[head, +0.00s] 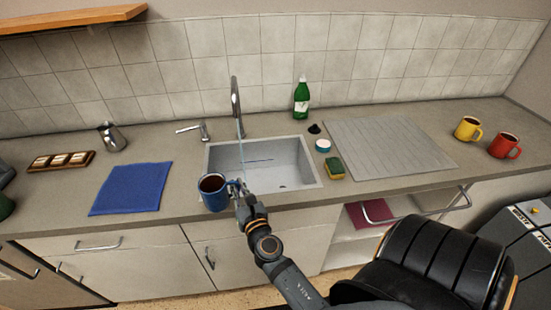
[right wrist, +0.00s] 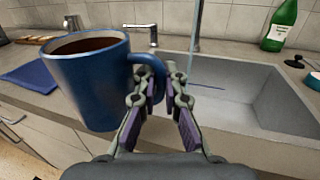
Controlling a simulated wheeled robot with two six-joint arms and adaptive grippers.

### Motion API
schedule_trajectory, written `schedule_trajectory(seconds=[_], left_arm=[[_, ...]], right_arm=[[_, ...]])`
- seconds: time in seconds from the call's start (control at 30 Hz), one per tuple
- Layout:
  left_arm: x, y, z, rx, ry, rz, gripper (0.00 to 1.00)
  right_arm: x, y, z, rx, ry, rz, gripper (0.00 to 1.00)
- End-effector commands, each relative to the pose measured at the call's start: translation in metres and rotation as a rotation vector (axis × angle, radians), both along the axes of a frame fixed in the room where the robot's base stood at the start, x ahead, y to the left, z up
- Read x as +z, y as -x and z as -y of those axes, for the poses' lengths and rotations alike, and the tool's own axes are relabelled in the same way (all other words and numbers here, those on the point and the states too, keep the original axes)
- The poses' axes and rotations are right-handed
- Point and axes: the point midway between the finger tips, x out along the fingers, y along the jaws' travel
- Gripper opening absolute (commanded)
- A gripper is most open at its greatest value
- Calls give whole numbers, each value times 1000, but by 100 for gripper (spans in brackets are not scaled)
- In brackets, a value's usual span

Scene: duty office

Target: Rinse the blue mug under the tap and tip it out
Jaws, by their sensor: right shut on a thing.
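The blue mug (head: 212,193) is upright with dark brown liquid in it, at the front left corner of the sink (head: 314,172). My right gripper (head: 239,190) is shut on its handle. The right wrist view shows the mug (right wrist: 92,85) left of my right gripper (right wrist: 160,90), with the handle between the fingers. The tap (head: 236,92) stands behind the sink, and a thin stream of water (head: 241,150) runs from it into the basin. The mug is left of and in front of the stream, apart from it. My left gripper is not in view.
A blue cloth (head: 132,188) lies left of the sink. A tap lever (head: 192,128), green bottle (head: 301,98), sponge (head: 334,169) and small tub (head: 323,145) surround the sink. A drainboard (head: 390,145), yellow mug (head: 467,128) and red mug (head: 504,146) are right. A black chair (head: 430,262) stands in front.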

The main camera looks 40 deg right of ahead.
Motion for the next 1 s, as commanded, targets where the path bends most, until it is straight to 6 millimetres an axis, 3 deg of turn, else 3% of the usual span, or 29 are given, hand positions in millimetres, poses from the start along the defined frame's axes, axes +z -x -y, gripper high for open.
schedule_trajectory(seconds=[0.03,0.2,0.3,0.43,0.57,1.0], left_arm=[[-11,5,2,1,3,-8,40],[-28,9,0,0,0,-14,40],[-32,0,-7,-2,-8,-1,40],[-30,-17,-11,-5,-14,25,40],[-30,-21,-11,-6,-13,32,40],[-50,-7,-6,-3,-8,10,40]], right_arm=[[-5,3,20,-78,2,6,0],[-9,28,90,-385,-3,9,0],[-11,44,115,-513,-12,4,0],[-11,54,128,-585,-17,1,0],[-10,54,130,-592,-18,0,0],[-21,14,143,-588,-16,1,0]])
